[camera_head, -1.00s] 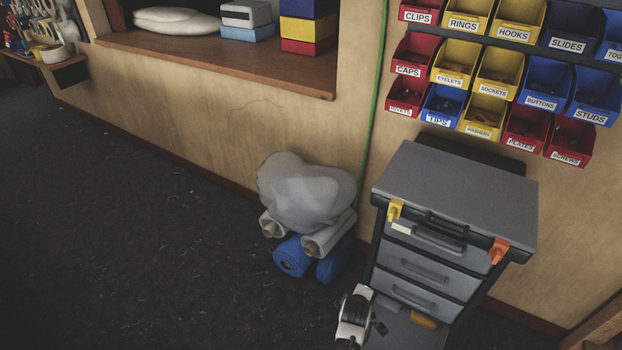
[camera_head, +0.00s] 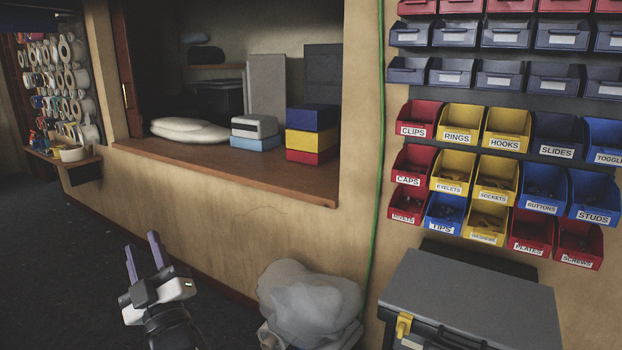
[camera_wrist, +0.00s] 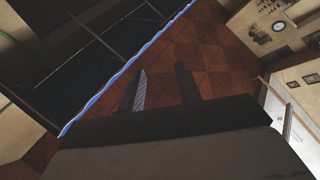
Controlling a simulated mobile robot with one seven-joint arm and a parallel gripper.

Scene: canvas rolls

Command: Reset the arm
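My gripper (camera_head: 142,244) is raised at the lower left of the head view, in front of the wall below the counter. Its two purple-grey fingers point up and stand apart with nothing between them. In the wrist view the two dark fingers (camera_wrist: 162,82) also stand apart with a gap between. A grey-white bundle (camera_head: 308,300) sits at the bottom centre of the head view, right of my gripper and apart from it. A pale canvas roll end (camera_head: 269,338) shows under it at the frame's lower edge. Anything lower is out of view.
A grey drawer cabinet (camera_head: 480,300) with a yellow latch (camera_head: 403,325) stands at lower right, below labelled bins (camera_head: 490,178). A brown counter (camera_head: 230,178) holds boxes and white folded pads. A small shelf (camera_head: 75,165) is far left. Dark floor (camera_head: 40,260) at left is clear.

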